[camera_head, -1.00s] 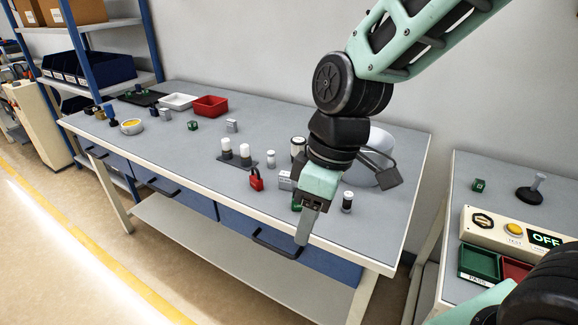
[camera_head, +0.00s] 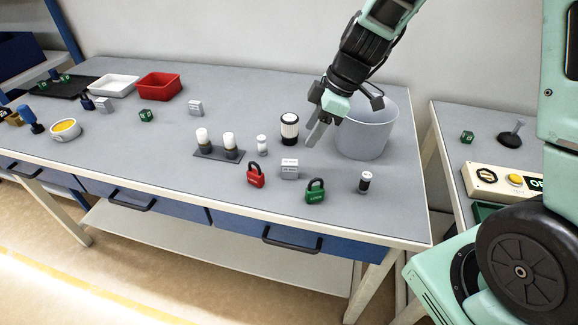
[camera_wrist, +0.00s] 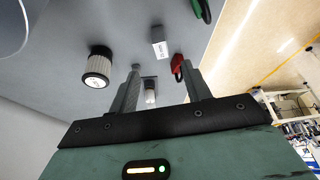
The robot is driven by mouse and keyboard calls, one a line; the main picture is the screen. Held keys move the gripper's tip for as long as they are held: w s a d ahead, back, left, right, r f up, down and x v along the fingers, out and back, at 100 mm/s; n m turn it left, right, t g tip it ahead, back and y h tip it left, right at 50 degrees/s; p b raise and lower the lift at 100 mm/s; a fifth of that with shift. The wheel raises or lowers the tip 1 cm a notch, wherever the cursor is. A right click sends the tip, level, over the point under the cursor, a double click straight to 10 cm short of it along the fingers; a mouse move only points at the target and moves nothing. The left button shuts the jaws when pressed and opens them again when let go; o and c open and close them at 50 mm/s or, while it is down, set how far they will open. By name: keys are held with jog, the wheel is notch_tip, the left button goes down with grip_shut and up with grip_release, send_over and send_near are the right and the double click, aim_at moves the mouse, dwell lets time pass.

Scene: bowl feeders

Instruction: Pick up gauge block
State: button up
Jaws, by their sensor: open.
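A silver-grey block with a label, which looks like a gauge block (camera_head: 290,169), stands on the grey workbench between the red and green padlocks. It also shows in the wrist view (camera_wrist: 160,48), beyond my fingertips. A similar grey block (camera_head: 195,107) stands farther left near the red tray. The label text is too small to tell them apart. My gripper (camera_head: 314,138) is above the bench, just behind and right of the nearer block, apart from it. In the wrist view my gripper (camera_wrist: 161,72) has its two fingers spread, with nothing held.
Near the block are a red padlock (camera_head: 256,177), a green padlock (camera_head: 315,193), a ribbed white-and-black filter (camera_head: 289,129), a small white cylinder (camera_head: 262,145) and a black-and-white cylinder (camera_head: 364,182). A large grey bin (camera_head: 366,135) stands right of my gripper.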

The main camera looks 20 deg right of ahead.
aim_at(292, 162)
jog(key=x, duration=1.3)
jog(key=shift+a+p, duration=0.1)
jog(key=shift+p, duration=0.2)
grip_shut()
